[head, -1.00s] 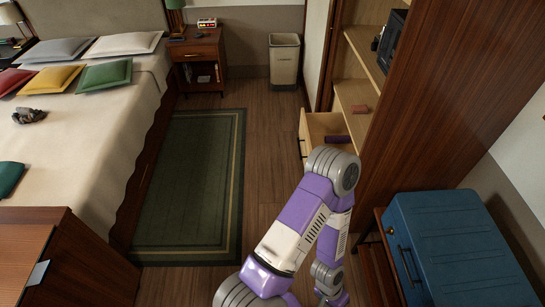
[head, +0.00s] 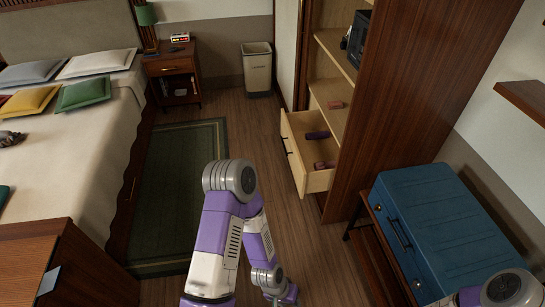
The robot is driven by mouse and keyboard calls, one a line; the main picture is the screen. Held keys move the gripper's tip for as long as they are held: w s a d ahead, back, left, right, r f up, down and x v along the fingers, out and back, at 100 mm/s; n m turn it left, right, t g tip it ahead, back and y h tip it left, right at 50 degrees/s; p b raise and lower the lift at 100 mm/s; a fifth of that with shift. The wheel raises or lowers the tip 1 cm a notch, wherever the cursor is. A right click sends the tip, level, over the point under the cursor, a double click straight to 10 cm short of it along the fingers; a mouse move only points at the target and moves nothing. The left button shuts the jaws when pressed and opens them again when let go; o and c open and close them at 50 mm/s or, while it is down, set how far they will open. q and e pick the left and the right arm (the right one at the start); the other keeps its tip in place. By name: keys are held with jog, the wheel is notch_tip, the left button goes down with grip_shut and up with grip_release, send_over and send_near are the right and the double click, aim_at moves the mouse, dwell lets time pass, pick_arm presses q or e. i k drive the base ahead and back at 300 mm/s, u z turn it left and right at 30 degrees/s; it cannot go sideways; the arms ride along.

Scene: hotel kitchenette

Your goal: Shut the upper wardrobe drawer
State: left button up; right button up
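The wardrobe (head: 405,95) stands right of centre in the head view, its shelves showing. A light wood drawer (head: 294,160) is pulled out from its lower part, with a dark handle on its front. A purple rolled item (head: 317,135) and a reddish-purple item (head: 325,165) lie inside it. I cannot tell whether another drawer lies below. One of my purple and white arms bends in the lower middle, left of the drawer and apart from it. Part of my other arm shows at the bottom right.
A blue suitcase (head: 440,225) rests on a low wooden rack (head: 366,258) right of the drawer. A bed (head: 75,145) is at the left, with a green rug (head: 160,180) beside it. Wood floor (head: 262,165) is clear in front of the drawer. A bin (head: 257,70) stands beyond.

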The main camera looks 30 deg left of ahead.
aim_at(302, 154)
jog(key=u, duration=1.1)
jog(key=i, duration=1.1)
jog(key=z, duration=0.7)
jog(key=i, duration=0.25)
jog(key=z, duration=0.25)
